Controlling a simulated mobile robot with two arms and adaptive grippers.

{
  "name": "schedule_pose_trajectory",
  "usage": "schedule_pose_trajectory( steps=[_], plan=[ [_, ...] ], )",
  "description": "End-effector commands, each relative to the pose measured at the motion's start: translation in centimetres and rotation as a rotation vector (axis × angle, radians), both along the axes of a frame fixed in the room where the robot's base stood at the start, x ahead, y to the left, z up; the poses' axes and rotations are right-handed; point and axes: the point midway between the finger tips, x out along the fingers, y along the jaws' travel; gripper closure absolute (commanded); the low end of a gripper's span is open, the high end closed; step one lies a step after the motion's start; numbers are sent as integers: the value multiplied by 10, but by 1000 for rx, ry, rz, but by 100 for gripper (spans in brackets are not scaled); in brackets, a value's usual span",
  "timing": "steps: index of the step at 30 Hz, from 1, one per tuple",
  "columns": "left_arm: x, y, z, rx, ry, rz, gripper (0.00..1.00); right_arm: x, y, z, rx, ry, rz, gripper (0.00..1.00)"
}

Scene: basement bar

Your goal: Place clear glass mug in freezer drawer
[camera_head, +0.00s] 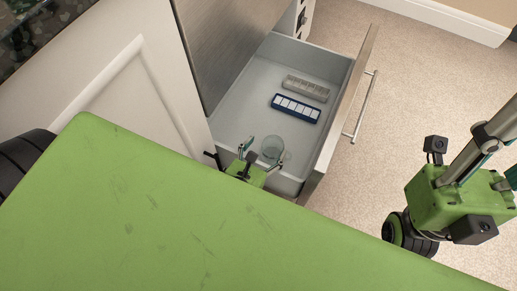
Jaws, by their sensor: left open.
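The clear glass mug (272,150) is in the near end of the open freezer drawer (237,117), above or on its floor; I cannot tell whether it touches the floor. Its handle shows faintly at its right side. My left gripper (260,158) is open at the drawer's near end, with one finger to the left of the mug and one to its lower right. I cannot tell whether either finger touches the glass. My green body hides most of the left arm. My right gripper's fingers do not show.
A grey ribbed tray-like item (307,88) and a blue and white one (296,107) lie farther back in the drawer. The drawer's front (345,100) has a metal bar handle (359,108). A white cabinet (125,90) stands left.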

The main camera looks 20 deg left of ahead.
Motion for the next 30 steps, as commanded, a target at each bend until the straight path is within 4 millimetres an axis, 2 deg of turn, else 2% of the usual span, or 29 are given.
schedule_pose_trajectory(
  steps=[3,10,16,30],
  plan=[
    [-24,0,11,-2,2,1,32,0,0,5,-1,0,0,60],
    [-49,1,22,-2,-2,1,32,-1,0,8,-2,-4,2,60],
    [-55,1,25,-1,-4,-2,32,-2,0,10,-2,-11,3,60],
    [-53,1,27,-10,-9,-1,32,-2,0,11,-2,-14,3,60]
  ],
)
